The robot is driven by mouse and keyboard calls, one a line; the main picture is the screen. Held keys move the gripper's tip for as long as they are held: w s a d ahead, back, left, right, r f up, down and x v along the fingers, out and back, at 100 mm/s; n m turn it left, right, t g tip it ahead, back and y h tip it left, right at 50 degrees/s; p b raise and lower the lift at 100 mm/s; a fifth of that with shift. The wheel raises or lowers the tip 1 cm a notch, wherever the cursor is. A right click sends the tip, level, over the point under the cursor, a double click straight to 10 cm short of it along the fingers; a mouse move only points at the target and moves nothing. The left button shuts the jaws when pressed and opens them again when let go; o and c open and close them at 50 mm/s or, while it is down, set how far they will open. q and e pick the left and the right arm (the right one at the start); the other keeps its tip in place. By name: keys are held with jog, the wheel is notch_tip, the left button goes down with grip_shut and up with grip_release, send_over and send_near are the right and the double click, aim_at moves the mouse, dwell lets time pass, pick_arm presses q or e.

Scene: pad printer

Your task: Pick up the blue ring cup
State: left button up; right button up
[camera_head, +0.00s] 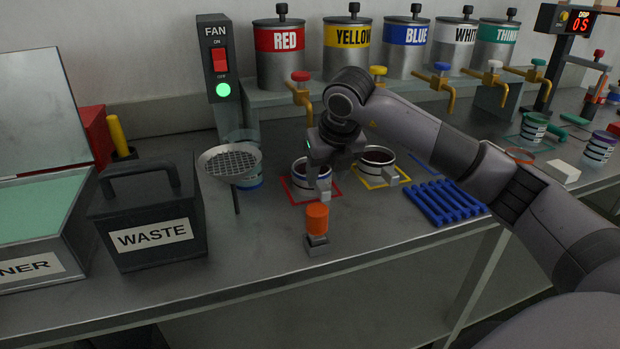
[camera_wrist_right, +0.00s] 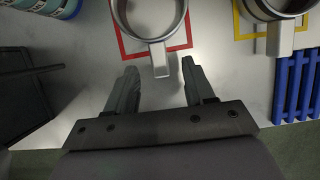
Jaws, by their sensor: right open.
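A cup with blue bands (camera_head: 250,181) stands behind the mesh strainer, which hides part of it. Banded blue sides also show at the top left of the right wrist view (camera_wrist_right: 38,6). Another cup (camera_head: 300,187) stands in the red square outline; in the wrist view (camera_wrist_right: 116,14) its handle points towards my gripper. My right gripper (camera_wrist_right: 160,75) is open and empty, with that handle just ahead, between the lines of its fingers. In the head view the right gripper (camera_head: 325,155) is above and partly in front of this cup. My left gripper is not in view.
A dark waste bin (camera_head: 150,230) and the strainer (camera_head: 230,160) stand at left. An orange-topped block (camera_head: 317,220) is near the front edge. A cup (camera_head: 377,160) stands in the yellow outline, beside a blue rack (camera_head: 445,203). Paint tanks with taps (camera_head: 300,85) line the back.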

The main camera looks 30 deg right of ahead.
aim_at(322, 185)
jog(key=x, duration=0.5)
jog(key=shift+w+f, duration=0.1)
jog(key=shift+f, duration=0.15)
jog(key=shift+c, duration=0.3)
grip_shut()
jog(key=shift+r, duration=0.15)
